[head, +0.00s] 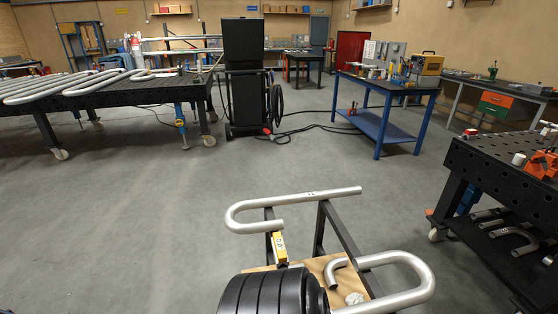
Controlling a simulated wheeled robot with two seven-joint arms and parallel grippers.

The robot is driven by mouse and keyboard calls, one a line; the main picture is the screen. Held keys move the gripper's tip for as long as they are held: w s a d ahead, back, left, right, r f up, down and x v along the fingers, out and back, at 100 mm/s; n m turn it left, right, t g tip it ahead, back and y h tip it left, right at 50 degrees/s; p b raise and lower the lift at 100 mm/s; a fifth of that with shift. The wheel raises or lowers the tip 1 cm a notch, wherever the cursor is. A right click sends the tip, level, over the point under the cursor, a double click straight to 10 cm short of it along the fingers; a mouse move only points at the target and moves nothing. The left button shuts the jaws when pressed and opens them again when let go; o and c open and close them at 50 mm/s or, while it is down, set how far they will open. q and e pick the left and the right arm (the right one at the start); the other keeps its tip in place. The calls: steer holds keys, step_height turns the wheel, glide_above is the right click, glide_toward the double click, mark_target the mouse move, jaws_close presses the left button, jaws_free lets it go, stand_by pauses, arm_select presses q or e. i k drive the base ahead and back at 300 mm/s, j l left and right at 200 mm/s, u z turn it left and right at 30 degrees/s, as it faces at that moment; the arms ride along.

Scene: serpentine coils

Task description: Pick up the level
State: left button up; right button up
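A small yellow level (279,247) with pale markings shows near the bottom middle of the head view. It stands out against the dark metal frame of a low stand (341,232), just below a bent silver pipe (290,199). I cannot tell whether it rests on the frame or is fixed to it. Its lower end comes close to a wooden board (318,267). Neither of my grippers is in view, so nothing is seen touching the level.
A second bent pipe (409,262) lies at the stand's right. A black perforated table (508,165) stands at right, a blue table (385,95) behind, and a long table with coils (150,92) at left. Cables cross the floor near the black machine (245,85). The middle floor is clear.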

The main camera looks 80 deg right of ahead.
mark_target(281, 256)
steer(key=z, duration=2.7)
